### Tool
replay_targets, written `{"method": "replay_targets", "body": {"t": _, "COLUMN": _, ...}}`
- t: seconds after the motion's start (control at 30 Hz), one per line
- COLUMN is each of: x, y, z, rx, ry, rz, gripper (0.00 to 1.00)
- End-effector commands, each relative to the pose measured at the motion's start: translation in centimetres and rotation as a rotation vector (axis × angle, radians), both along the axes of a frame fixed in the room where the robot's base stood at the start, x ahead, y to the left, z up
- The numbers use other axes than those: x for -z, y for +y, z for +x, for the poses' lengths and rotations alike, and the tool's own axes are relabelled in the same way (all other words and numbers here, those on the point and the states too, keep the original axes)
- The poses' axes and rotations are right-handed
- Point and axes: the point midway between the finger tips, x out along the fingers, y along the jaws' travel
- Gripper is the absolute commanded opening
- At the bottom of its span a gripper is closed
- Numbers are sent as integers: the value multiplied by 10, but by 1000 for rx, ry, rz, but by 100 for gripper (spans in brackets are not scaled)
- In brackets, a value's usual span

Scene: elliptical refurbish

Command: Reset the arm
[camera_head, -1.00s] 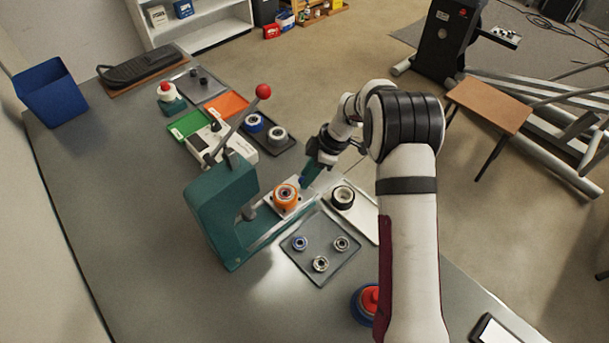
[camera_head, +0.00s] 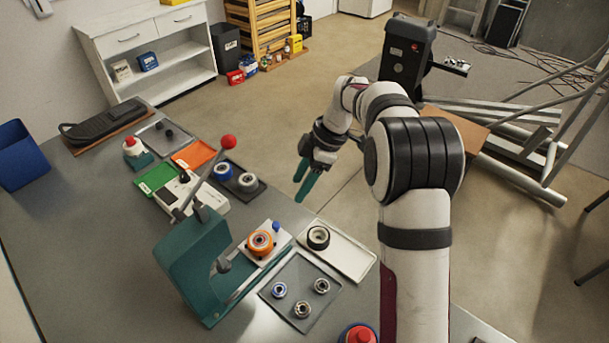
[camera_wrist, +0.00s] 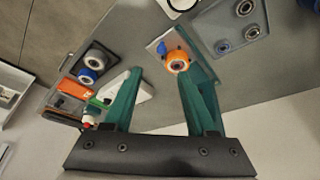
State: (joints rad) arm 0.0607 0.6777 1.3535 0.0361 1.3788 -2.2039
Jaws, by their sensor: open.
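My gripper (camera_head: 305,178) is open and empty, raised above the far right edge of the grey workbench (camera_head: 110,215). Its two teal fingers point down and stand apart in the wrist view (camera_wrist: 160,95). Below and left of it, an orange wheel (camera_head: 261,243) sits on a light plate at the teal lever press (camera_head: 190,262); the wheel also shows in the wrist view (camera_wrist: 177,62). The gripper touches nothing that I can see.
The press lever ends in a red ball (camera_head: 229,142). A blue bin (camera_head: 22,155) stands at far left. Open floor lies beyond the bench.

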Motion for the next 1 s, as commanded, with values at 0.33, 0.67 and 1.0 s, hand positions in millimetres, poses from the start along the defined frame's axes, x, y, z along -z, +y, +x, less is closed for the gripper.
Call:
{"method": "replay_targets", "body": {"t": 0.33, "x": -22, "y": -9, "z": 0, "rx": 0, "ry": 1, "rz": 0, "gripper": 57}}
{"method": "replay_targets", "body": {"t": 0.67, "x": -28, "y": -9, "z": -6, "rx": 36, "ry": 14, "rz": -5, "gripper": 57}}
{"method": "replay_targets", "body": {"t": 1.0, "x": -86, "y": -13, "z": -244, "rx": 1351, "ry": 445, "rz": -142, "gripper": 57}}
